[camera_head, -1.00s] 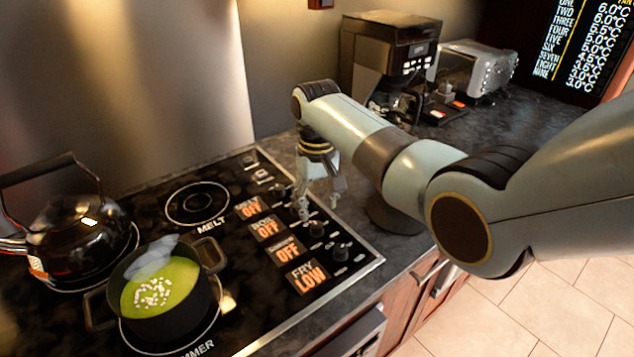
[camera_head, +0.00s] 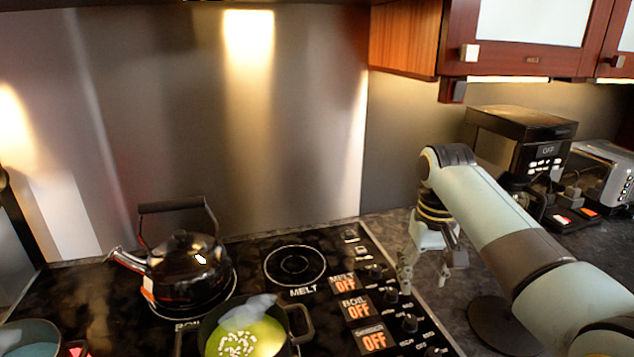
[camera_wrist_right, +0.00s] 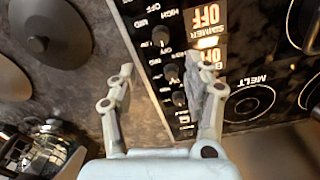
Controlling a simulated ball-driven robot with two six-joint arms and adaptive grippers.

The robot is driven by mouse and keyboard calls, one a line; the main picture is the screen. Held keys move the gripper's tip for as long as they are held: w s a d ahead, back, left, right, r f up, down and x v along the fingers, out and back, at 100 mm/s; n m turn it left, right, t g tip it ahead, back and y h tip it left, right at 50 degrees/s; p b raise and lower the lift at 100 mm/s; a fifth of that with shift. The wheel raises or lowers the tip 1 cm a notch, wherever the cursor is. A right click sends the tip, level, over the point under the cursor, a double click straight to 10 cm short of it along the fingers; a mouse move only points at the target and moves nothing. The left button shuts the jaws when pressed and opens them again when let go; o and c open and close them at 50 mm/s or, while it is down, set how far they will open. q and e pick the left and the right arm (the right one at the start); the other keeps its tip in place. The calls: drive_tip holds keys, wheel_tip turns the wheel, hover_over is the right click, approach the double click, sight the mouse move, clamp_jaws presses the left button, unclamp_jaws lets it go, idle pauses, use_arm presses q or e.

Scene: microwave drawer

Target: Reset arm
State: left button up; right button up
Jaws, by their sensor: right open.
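My right gripper (camera_head: 424,276) hangs from the pale green right arm, fingers pointing down, above the right edge of the stove (camera_head: 330,245) near the control knobs. In the right wrist view my right gripper (camera_wrist_right: 160,85) shows two spread fingers with nothing between them. Black knobs (camera_wrist_right: 160,37) and a lit "OFF" display (camera_wrist_right: 207,17) lie below the fingers; I cannot tell that anything is touched. My left gripper is not in view.
A black kettle (camera_head: 185,268) and a pot of green soup (camera_head: 245,338) stand on the stove. A coffee machine (camera_head: 515,150) and a toaster (camera_head: 603,170) stand at the back right. A wooden cabinet (camera_head: 415,42) hangs above. Some dark counter is clear.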

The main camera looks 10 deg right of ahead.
drive_tip(key=s+d+f+t, duration=0.2)
drive_tip(key=s+f, duration=0.1)
drive_tip(key=s, duration=1.2)
drive_tip(key=s+a+r+n+t, duration=0.1)
drive_tip(key=s+r, duration=0.3)
drive_tip(key=s, duration=0.4)
drive_tip(key=s+r+n+t, duration=0.1)
drive_tip(key=s+r, duration=0.3)
drive_tip(key=s, duration=0.4)
wheel_tip(320, 180, down, 41)
drive_tip(key=s+d+g+b, duration=0.1)
drive_tip(key=d+g+b, duration=0.1)
drive_tip(key=b, duration=1.2)
drive_tip(key=s+f+b, duration=0.5)
drive_tip(key=s+f, duration=0.4)
drive_tip(key=f, duration=0.4)
drive_tip(key=s+d+f+g+b, duration=0.1)
drive_tip(key=s+f+b, duration=0.4)
drive_tip(key=s+f, duration=0.4)
wheel_tip(320, 180, down, 4)
drive_tip(key=shift+s+d+f+h, duration=0.2)
drive_tip(key=shift+s+f+h, duration=0.05)
drive_tip(key=shift+s+h, duration=0.15)
